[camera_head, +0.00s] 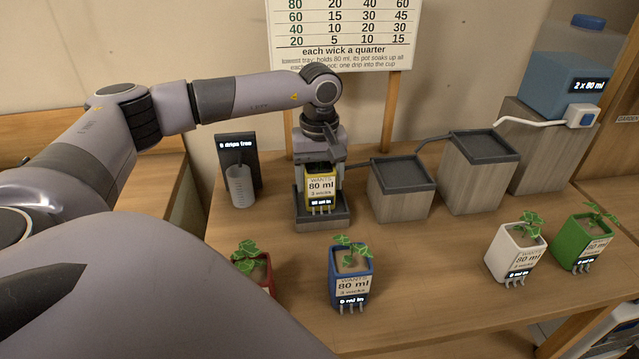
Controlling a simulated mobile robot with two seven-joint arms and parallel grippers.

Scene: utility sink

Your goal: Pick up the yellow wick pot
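The yellow wick pot (308,190) stands upright on the dark tray (325,221) of the lowest block, left of the taller blocks. Its label reads "80 ml" and "3 wicks"; the small display under it is hard to read. My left gripper (321,162) points down right at the top of this pot and hides its upper part and any plant in it. I cannot tell whether the fingers are closed on the pot. My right gripper is not in view.
A clear cup (241,190) stands left of the tray. Two taller tray blocks (398,197) (478,180) and a blue tank (562,88) rise to the right. Red (262,272), blue (350,285), white (508,255) and green (578,250) pots stand in front. Bare tabletop (430,270) lies between blue and white.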

